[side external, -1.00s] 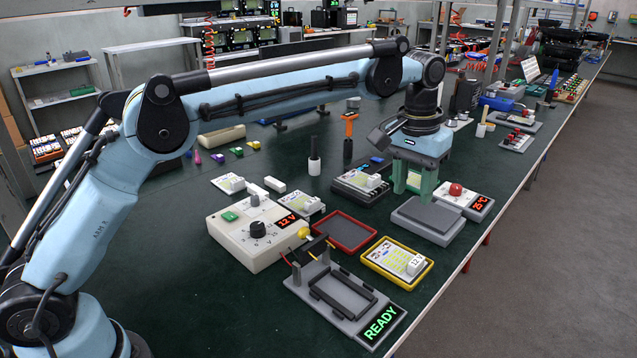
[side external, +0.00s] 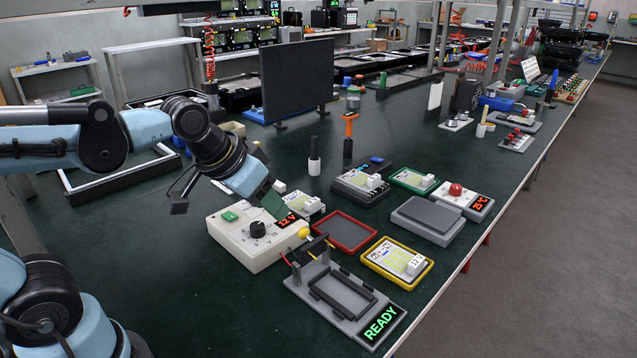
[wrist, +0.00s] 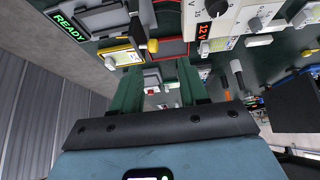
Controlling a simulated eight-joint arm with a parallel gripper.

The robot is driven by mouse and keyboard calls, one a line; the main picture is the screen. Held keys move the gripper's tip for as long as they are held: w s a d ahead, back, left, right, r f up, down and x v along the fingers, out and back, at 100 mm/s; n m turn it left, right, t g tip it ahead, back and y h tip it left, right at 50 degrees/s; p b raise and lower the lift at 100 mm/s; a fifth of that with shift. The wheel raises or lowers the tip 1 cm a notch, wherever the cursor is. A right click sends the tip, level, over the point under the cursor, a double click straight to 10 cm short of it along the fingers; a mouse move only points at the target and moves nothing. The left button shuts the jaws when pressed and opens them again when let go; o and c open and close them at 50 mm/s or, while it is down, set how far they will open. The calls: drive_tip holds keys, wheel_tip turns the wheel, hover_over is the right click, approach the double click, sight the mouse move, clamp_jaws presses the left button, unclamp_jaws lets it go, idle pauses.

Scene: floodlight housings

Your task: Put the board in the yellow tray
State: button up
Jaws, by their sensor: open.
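A pale board (side external: 388,257) with a white block marked 12 lies in the yellow tray (side external: 371,265), right of the red tray. The yellow tray also shows in the wrist view (wrist: 106,54). My gripper (side external: 275,206) hangs over the dial box, left of the trays and apart from the board. In the wrist view my gripper (wrist: 158,88) has its two green fingers spread, with nothing held between them. Another pale board (side external: 409,178) lies in the green tray at the back, and one more (side external: 300,203) lies behind the dial box.
The red tray (side external: 345,232) is empty. The dial box (side external: 255,238) reading 12 V stands below my gripper. A grey fixture (side external: 340,297) with a READY display is at the front. A grey block (side external: 427,217) and a red-button box (side external: 462,200) stand at the right.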

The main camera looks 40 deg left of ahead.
drive_tip(key=shift+t, duration=0.4)
drive_tip(key=s+f, duration=0.1)
drive_tip(key=s+a+f, duration=0.1)
drive_tip(key=s+f, duration=0.1)
idle(1.6)
